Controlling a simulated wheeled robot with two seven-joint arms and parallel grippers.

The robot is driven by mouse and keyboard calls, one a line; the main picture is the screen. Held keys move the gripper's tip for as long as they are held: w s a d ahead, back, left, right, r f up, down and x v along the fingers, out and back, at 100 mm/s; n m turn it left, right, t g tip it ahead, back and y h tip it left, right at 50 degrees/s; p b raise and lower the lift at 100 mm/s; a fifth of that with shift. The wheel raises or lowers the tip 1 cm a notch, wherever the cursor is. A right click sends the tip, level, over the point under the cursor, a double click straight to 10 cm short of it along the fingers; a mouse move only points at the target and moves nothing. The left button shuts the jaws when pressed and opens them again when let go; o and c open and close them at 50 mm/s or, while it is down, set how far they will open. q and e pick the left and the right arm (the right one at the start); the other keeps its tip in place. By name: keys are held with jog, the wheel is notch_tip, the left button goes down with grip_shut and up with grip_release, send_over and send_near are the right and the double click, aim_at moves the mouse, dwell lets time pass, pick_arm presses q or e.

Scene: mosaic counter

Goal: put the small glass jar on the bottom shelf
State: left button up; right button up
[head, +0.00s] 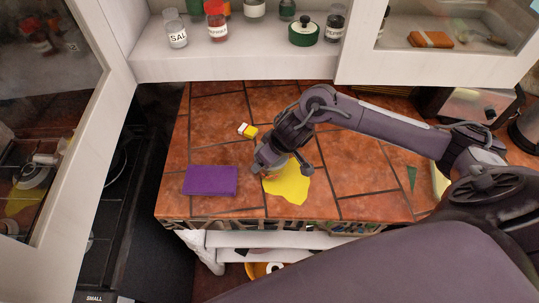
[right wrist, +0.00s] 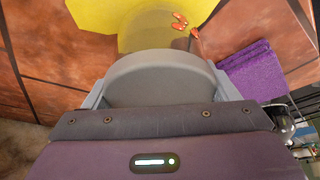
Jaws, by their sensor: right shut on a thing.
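My right gripper (head: 283,170) reaches in from the right, low over the counter beside the yellow patch. In the right wrist view it is shut on the small glass jar (right wrist: 160,75), which shows as a round grey end with a see-through body beyond it. In the head view the jar is mostly lost between the fingers, and I cannot tell whether it touches the counter. A white open cabinet shelf (head: 235,67) is above the back of the counter. It holds shakers, jars and a green lidded pot. My left gripper is not in view.
A purple cloth (head: 210,181) lies left of the gripper, and a small yellow-and-white item (head: 247,130) lies behind it. Glass cabinet doors (head: 50,110) stand at left and upper right. A salt shaker (head: 176,32) and red-topped shaker (head: 216,22) stand on the shelf, whose front strip is clear.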

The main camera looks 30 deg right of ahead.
jog(key=shift+f, duration=0.15)
jog(key=o, duration=1.1)
